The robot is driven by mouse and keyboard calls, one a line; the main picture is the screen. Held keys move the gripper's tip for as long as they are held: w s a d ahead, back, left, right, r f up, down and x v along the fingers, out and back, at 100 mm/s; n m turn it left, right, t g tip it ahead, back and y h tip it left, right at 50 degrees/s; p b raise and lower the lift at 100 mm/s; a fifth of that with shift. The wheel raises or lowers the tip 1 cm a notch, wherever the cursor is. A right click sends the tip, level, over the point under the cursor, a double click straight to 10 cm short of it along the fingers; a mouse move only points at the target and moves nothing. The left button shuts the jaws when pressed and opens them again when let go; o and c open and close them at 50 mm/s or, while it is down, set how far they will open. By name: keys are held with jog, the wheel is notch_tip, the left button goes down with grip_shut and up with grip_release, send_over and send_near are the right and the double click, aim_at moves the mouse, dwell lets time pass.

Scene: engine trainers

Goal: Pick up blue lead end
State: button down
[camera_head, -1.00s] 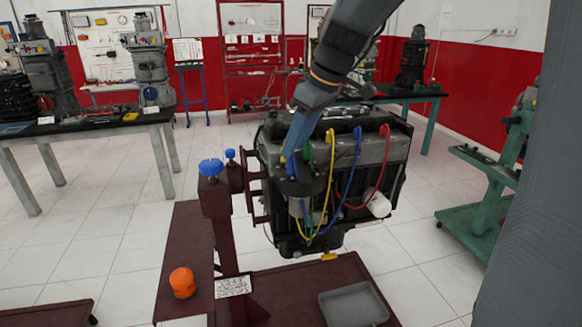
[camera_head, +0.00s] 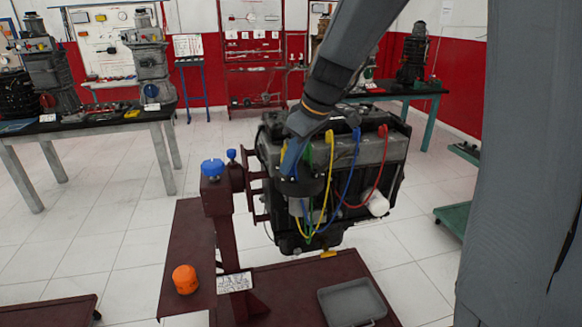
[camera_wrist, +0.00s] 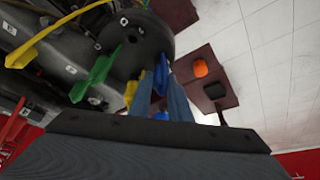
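In the wrist view the blue lead end (camera_wrist: 161,73) stands between the two fingers of my gripper (camera_wrist: 161,88), beside the round dark disc (camera_wrist: 140,45). The fingertips sit close on either side of it; I cannot tell whether they press on it. In the head view my gripper (camera_head: 291,168) points down at the disc on the engine's left side. The blue lead (camera_head: 347,180) hangs in a loop, with its other end (camera_head: 356,134) on top of the engine. The end at the gripper is hidden there.
Green (camera_wrist: 93,79) and yellow (camera_wrist: 130,92) lead ends stand close to the fingers. A red lead (camera_head: 375,185) hangs to the right. The engine (camera_head: 375,150) is on a dark red stand (camera_head: 222,225) with blue knobs. An orange part (camera_head: 185,279) and grey tray (camera_head: 352,303) are below.

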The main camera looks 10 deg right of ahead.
jog(key=shift+r, duration=0.15)
jog(key=shift+w+r+b, duration=0.1)
jog(key=shift+r+b, duration=0.3)
jog(key=shift+r, duration=0.25)
jog(key=shift+b+v, duration=0.6)
jog(key=shift+v, duration=0.4)
jog(key=s+d+b, duration=0.5)
jog(key=s+d, duration=0.7)
jog(key=shift+s, duration=0.2)
jog(key=shift+d+r, duration=0.1)
jog(key=shift+r+p, duration=3.35)
jog(key=shift+r, duration=0.85)
jog(key=w+a, duration=0.6)
jog(key=w, duration=0.6)
jog(key=shift+w+a, duration=0.2)
jog(key=shift+w, duration=0.2)
